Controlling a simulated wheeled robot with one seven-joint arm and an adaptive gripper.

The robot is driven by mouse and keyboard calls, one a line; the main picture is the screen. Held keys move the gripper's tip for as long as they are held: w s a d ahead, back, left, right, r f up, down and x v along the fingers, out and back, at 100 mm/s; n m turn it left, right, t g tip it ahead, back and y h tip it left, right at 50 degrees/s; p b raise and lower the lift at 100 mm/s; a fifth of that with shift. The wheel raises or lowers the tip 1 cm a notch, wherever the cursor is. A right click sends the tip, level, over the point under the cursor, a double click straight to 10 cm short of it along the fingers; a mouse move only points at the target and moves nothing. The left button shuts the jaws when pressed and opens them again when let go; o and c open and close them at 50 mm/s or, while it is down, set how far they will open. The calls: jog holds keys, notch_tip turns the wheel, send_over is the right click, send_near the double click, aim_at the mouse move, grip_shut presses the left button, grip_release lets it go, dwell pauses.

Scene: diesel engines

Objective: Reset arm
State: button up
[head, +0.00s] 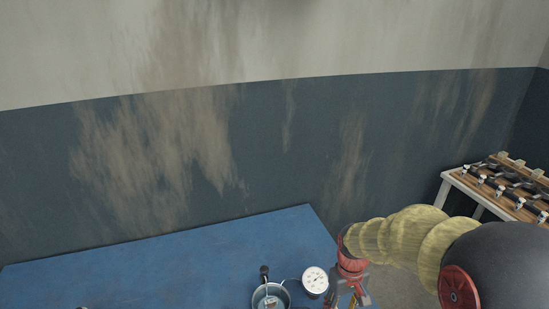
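My arm comes in from the right edge, with a yellow ribbed sleeve and a red wrist. It bends down to my gripper (352,298), which is at the bottom of the head view beside the right edge of the blue table (190,262). The fingertips are cut off or too small to make out, so I cannot tell whether they are open or hold anything.
A round white dial gauge (315,281) is just left of my gripper. Left of it is a metal cup-shaped part (270,297) with a dark knob. A rack (478,190) with dark shafts stands at right. Most of the visible tabletop is clear.

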jog(key=s+r+m+t+b, duration=0.2)
jog(key=s+r+t+b, duration=0.3)
jog(key=s+r, duration=1)
notch_tip(320, 180, up, 2)
jog(key=shift+s+a+r+m+t, duration=0.15)
jog(key=shift+s+m+t, duration=0.2)
jog(key=shift+t, duration=0.45)
